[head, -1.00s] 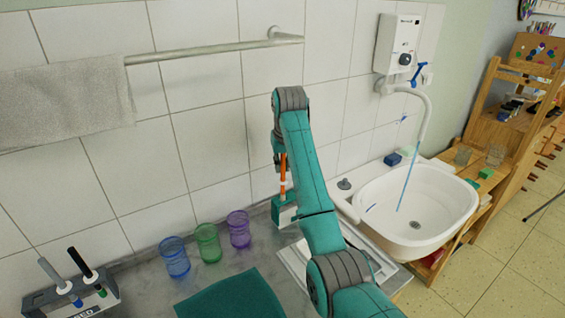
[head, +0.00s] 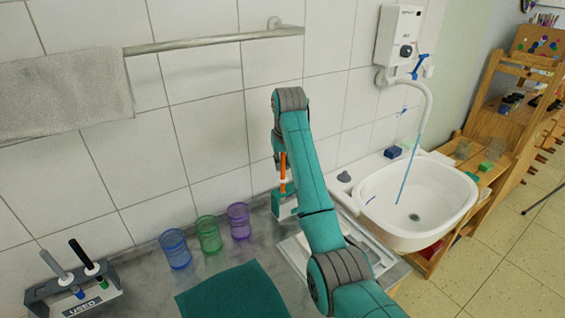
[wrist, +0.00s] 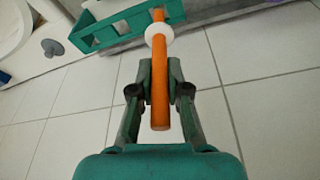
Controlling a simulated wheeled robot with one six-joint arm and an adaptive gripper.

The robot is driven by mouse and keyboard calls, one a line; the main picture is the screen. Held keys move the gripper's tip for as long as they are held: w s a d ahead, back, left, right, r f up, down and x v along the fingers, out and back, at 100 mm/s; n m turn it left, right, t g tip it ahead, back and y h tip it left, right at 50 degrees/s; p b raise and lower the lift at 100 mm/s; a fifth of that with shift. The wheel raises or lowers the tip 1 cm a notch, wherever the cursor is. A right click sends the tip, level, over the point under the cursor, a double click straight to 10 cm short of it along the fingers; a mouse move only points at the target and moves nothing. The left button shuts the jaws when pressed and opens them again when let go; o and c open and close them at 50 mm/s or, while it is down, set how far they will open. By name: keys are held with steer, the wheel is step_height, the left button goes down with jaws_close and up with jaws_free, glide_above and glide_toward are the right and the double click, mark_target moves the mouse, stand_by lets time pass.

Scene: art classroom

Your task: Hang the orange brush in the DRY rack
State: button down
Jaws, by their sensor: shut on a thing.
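The orange brush (head: 283,165) is held upright in my gripper, and its handle also shows in the wrist view (wrist: 158,95). It has a white collar (wrist: 159,33). My gripper (wrist: 160,80) is shut on the handle below the collar in that view; in the head view my arm mostly hides it. A teal rack (wrist: 98,35) lies beyond the collar, and the brush's far part overlaps its right end. In the head view the teal rack (head: 281,207) stands by the wall, partly behind my arm. Its label is unreadable. I cannot tell whether the brush touches it.
A grey rack marked USED (head: 95,300) holds two brushes at the left. Blue (head: 175,250), green (head: 208,235) and purple (head: 239,221) cups stand along the wall. A teal cloth (head: 235,292) lies in front. A white sink (head: 375,225) is at the right.

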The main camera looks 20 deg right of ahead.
mark_target(282, 172)
steer(key=shift+f, duration=2.05)
steer(key=c, duration=0.5)
jaws_free()
steer(key=shift+r, duration=0.15)
steer(key=shift+r, duration=3.9)
